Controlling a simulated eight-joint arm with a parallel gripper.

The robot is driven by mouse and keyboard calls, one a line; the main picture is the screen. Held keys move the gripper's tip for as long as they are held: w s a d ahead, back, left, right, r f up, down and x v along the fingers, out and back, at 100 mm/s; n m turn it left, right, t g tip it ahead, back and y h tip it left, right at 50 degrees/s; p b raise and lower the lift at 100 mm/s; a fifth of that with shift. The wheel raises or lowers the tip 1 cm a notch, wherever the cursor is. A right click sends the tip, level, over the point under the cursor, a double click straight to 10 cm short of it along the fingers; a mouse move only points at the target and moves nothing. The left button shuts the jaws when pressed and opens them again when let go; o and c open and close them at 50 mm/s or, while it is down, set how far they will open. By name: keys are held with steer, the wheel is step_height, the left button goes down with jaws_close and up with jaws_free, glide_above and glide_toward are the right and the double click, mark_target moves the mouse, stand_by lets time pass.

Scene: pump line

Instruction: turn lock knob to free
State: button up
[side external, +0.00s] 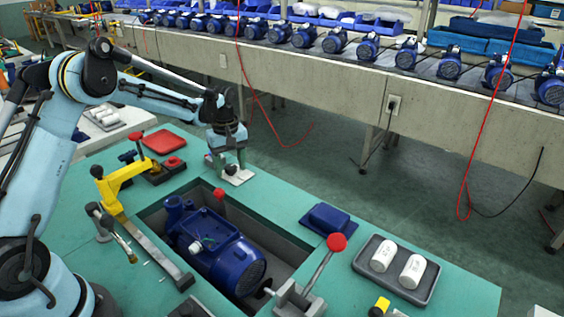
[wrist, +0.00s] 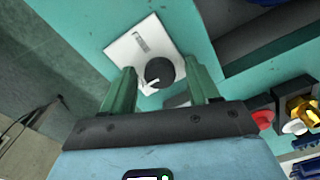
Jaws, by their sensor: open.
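The lock knob (wrist: 159,71) is a round black knob with a white pointer, on a square white plate (wrist: 130,50) with a small grey mark. In the wrist view the pointer is toward the lower left, away from the mark. In the side external view the plate (side external: 243,178) lies at the far edge of the green table, and my gripper largely hides the knob. My gripper (wrist: 161,70) is open, with its two green fingers on either side of the knob in the wrist view. I cannot tell whether they touch it. My gripper (side external: 228,165) points down over the plate.
A blue pump (side external: 215,245) lies in a recess in the green table (side external: 290,200). A yellow clamp (side external: 118,180), a red-balled lever (side external: 336,242), a red tray (side external: 164,141), a blue block (side external: 326,219) and a grey tray (side external: 367,265) with two white cylinders stand around it.

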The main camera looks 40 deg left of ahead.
steer(key=shift+c, duration=0.2)
steer(key=c, duration=1)
steer(key=shift+m, duration=0.3)
steer(key=m, duration=0.4)
steer(key=shift+m, duration=0.3)
steer(key=m, duration=0.9)
steer(key=shift+m, duration=1.9)
